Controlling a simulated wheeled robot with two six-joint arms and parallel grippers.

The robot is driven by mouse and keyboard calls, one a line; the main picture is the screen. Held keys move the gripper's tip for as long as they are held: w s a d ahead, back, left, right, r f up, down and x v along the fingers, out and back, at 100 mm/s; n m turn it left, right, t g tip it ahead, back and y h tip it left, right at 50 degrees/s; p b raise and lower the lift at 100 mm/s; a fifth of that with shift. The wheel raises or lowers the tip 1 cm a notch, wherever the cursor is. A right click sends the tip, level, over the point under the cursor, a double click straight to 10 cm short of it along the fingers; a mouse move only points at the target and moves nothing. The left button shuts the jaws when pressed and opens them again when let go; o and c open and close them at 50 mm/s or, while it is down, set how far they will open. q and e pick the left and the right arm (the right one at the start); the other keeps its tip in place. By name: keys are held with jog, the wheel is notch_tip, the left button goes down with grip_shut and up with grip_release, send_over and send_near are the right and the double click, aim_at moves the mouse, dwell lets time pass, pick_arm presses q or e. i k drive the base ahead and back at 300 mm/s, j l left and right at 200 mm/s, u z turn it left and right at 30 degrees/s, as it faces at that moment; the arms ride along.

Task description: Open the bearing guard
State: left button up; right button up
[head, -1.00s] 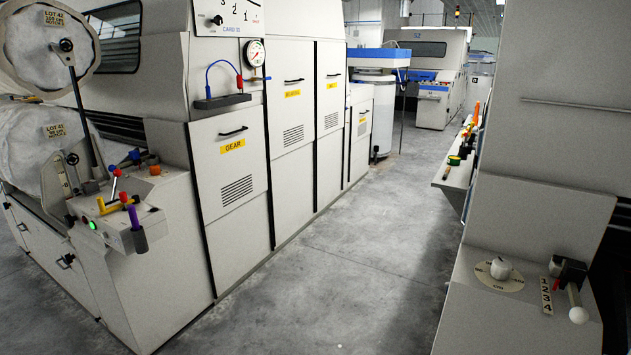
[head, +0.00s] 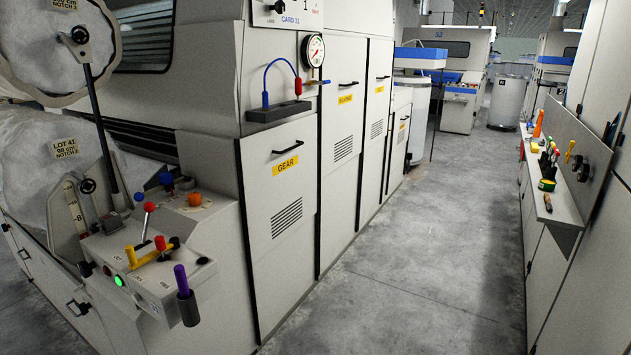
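The cream machine on the left has a row of tall guard doors along the aisle. The nearest door, labelled GEAR (head: 283,205), has a black handle and vent slots and looks shut. The door beyond it (head: 340,185) carries a small yellow label (head: 345,98) that seems to read BEARING. It has a black bar handle (head: 348,85) near its top and vent slots, and it looks shut. A third labelled door (head: 376,125) stands further along; its text is too small to read. Neither of my grippers is in view.
A control console (head: 150,265) with coloured levers juts out at the left front. A gauge (head: 313,50) sits above the GEAR door. The grey aisle floor (head: 420,270) is clear. A shelf with tools (head: 555,205) lines the right side.

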aim_at(344, 62)
jog(key=i+l+z, duration=0.1)
jog(key=i+z, duration=0.3)
jog(key=i, duration=0.5)
jog(key=i+j+z, duration=0.15)
jog(key=i+z, duration=0.3)
jog(key=i, duration=0.45)
